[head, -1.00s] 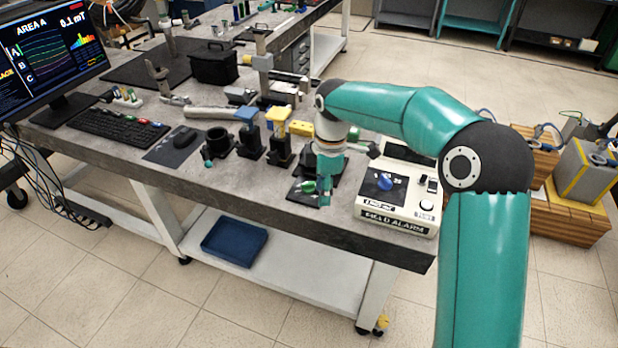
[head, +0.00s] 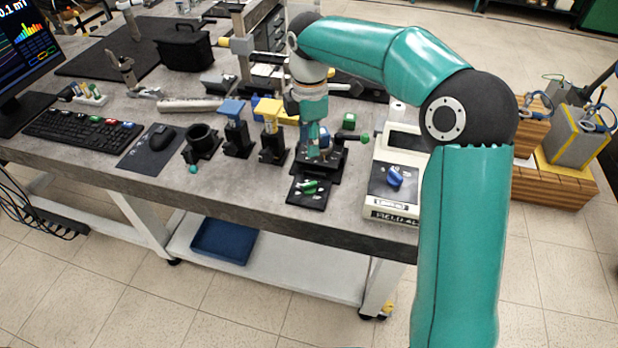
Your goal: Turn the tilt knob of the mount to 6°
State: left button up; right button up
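The mount (head: 327,173) is a black stand near the front edge of the bench. In front of it lies a black dial plate (head: 320,201) with white marks and a green tilt knob (head: 309,187); the marks are too small to read. My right gripper (head: 314,153) points down over the mount, behind the green knob and apart from it. It hides part of the mount, and its finger opening is too small to judge. A second green knob (head: 364,138) sticks out at the mount's right. My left gripper is not in view.
A cream alarm box (head: 380,210) with a blue knob (head: 395,178) stands close on the right. Yellow-topped (head: 273,150) and blue-topped (head: 237,140) black stands are on the left, then a black ring holder (head: 203,141). The bench's front edge is just before the dial plate.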

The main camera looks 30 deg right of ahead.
aim_at(309, 183)
notch_tip(309, 183, down, 14)
jog(key=shift+w+d+r, duration=0.1)
dwell(0.4)
grip_shut()
